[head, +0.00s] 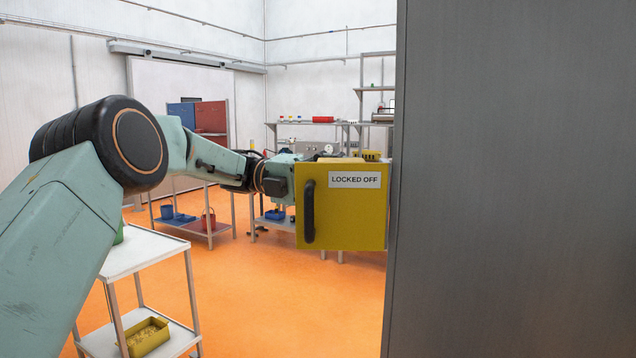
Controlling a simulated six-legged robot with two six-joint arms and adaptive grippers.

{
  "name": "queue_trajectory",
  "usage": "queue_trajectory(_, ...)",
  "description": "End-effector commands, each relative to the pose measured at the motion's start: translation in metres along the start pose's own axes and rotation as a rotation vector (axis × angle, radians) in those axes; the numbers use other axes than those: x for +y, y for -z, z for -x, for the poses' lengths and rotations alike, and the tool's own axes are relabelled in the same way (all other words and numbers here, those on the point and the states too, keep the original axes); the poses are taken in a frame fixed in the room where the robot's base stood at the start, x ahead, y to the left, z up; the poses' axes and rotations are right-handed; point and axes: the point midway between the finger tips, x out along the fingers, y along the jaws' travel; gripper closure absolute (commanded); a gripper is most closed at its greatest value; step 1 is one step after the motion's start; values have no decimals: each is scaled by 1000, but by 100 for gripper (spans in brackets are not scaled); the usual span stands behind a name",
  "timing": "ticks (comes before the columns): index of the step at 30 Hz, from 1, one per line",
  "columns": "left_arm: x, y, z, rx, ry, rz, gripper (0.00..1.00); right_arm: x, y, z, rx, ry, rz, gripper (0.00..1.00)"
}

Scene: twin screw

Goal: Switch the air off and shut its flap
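The yellow flap (345,220) stands out to the left from the edge of the tall grey cabinet (510,180), its outer face toward me. It bears a white "LOCKED OFF" label (354,180) and a black upright handle (308,212). My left arm reaches in from the left, and my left gripper (280,180) goes behind the flap. Its fingers are hidden there, so I cannot tell whether they are open or shut or touch anything. The air switch is not visible. My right gripper is not in view.
A white two-shelf trolley (150,250) stands at lower left with a yellow bin (148,336) on its lower shelf. The orange floor (270,300) between is clear.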

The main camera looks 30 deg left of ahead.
Motion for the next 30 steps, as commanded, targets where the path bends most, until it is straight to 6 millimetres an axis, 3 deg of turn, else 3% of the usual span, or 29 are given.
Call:
queue_trajectory(6, 1, 0, 42, -3, 0, -2, 38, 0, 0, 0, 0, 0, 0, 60)
queue_trajectory(12, 0, 0, 60, -2, 0, 0, 38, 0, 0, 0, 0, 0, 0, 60)
queue_trajectory(30, 0, 0, 66, 0, 0, 0, 38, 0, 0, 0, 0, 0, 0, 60)
